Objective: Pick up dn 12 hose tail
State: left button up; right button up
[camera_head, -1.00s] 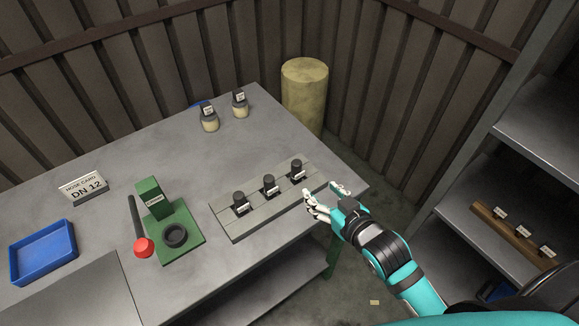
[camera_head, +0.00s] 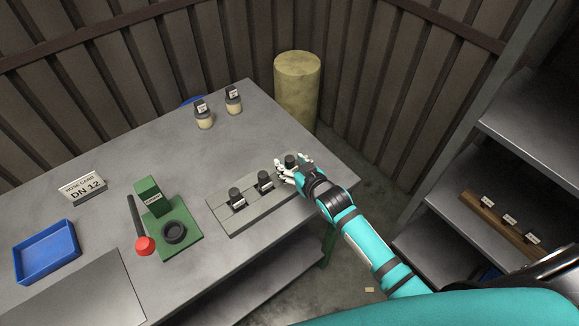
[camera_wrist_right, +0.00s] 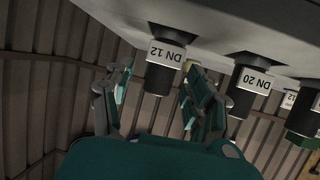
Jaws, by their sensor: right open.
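The DN 12 hose tail is a black cylinder with a white "DN 12" label. In the right wrist view, which looks upside down, the DN 12 hose tail (camera_wrist_right: 158,79) appears between and just beyond the spread fingers of my right gripper (camera_wrist_right: 155,90). In the head view the right gripper (camera_head: 291,172) is at the right end of a grey rack (camera_head: 245,217), and the rightmost black hose tail (camera_head: 290,159) is partly hidden behind it. The right gripper is open and empty; contact cannot be told. My left gripper is not in view.
The DN 20 hose tail (camera_wrist_right: 247,88) stands beside the DN 12 one; the head view shows two more tails on the rack. A green press (camera_head: 172,235) with a red-knobbed lever, a blue tray (camera_head: 46,252) and a DN 12 card (camera_head: 82,187) are left. A shelf (camera_head: 515,190) stands right.

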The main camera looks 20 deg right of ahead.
jog(key=shift+x, duration=0.8)
grip_shut()
